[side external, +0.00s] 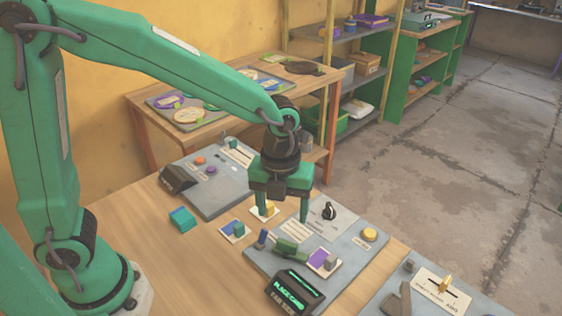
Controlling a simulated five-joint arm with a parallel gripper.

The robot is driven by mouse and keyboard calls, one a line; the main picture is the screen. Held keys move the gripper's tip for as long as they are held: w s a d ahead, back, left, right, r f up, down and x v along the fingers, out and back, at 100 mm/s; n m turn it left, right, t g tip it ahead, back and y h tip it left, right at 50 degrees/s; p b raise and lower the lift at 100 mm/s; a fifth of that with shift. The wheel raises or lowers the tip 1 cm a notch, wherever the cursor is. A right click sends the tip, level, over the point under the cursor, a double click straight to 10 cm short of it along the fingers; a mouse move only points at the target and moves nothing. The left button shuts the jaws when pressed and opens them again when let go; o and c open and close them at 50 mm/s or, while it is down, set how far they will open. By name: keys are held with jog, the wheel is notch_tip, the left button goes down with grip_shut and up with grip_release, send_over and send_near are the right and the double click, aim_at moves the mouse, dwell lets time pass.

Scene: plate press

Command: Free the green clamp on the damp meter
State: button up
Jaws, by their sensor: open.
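A grey panel (263,263) stands in the middle front of the table. Its dark display (295,291) is lit green and seems to read "PLACE CARD"; the label below it is too small to read surely. A dark green clamp (290,249) lies across the panel behind the display. A purple card with a grey block (325,261) is at the clamp's right. The panel also has a black knob (329,211) and a yellow button (370,234). My gripper (283,217) points down, open and empty, above and behind the clamp, apart from it.
A card with a yellow block (268,209), a blue card with a teal block (237,230) and a teal block (183,219) lie to the left. Another grey panel (222,192) is behind. A panel with a yellow lever (444,284) is at right. Bare wood shows front left.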

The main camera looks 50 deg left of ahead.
aim_at(287, 243)
jog(key=shift+w+d+f+m, duration=0.15)
jog(key=shift+d+f+m, duration=0.5)
jog(key=shift+m, duration=0.25)
jog(key=shift+f, duration=0.1)
jog(key=shift+f, duration=3.8)
jog(key=shift+c, duration=0.3)
jog(key=c, duration=0.9)
